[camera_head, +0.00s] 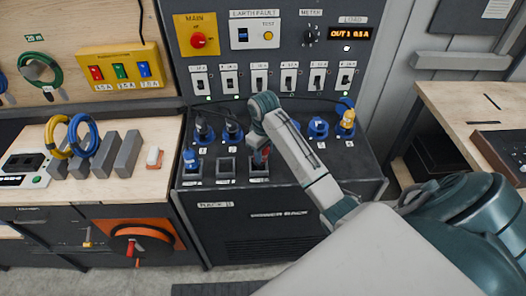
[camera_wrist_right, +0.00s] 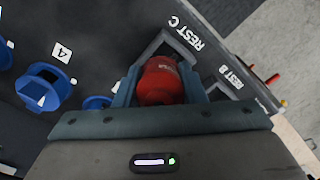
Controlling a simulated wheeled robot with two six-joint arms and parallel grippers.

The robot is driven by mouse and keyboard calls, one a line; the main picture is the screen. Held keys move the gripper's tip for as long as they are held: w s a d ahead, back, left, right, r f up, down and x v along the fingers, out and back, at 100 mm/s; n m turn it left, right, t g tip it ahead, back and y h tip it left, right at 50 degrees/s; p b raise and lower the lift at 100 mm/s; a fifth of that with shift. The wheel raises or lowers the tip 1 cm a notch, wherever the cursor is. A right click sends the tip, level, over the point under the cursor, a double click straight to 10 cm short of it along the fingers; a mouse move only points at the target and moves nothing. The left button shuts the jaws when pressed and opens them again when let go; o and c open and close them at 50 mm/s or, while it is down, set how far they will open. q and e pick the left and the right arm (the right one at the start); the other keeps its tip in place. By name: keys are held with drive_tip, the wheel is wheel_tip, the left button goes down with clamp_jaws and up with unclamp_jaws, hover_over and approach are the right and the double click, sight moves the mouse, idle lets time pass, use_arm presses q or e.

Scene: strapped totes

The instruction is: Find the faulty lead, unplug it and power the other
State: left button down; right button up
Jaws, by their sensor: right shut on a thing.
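My right gripper (camera_head: 262,148) is shut on a red plug (camera_wrist_right: 160,82), at the rest C holder (camera_wrist_right: 172,42) on the power rack's ledge. I cannot tell whether the plug is fully seated. A blue plug (camera_head: 190,158) stands in the left holder. The middle holder (camera_head: 226,168) looks empty. Two dark plugs (camera_head: 203,131) (camera_head: 233,130) sit in sockets at the left, and a yellow plug (camera_head: 347,119) at the far right. Socket 4 (camera_wrist_right: 45,86) is blue and looks empty. The load display (camera_head: 352,34) reads OUT 1 0.5 A. My left gripper is out of view.
A red main knob (camera_head: 198,40) and a row of switches (camera_head: 259,78) are on the upright panel. The left bench (camera_head: 110,188) holds coiled leads and grey blocks. Another bench (camera_head: 460,95) is at right. My right arm hides part of the ledge.

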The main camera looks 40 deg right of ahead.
drive_tip(key=shift+f, duration=1.3)
idle(0.6)
drive_tip(key=o, duration=1.1)
drive_tip(key=shift+o, duration=0.2)
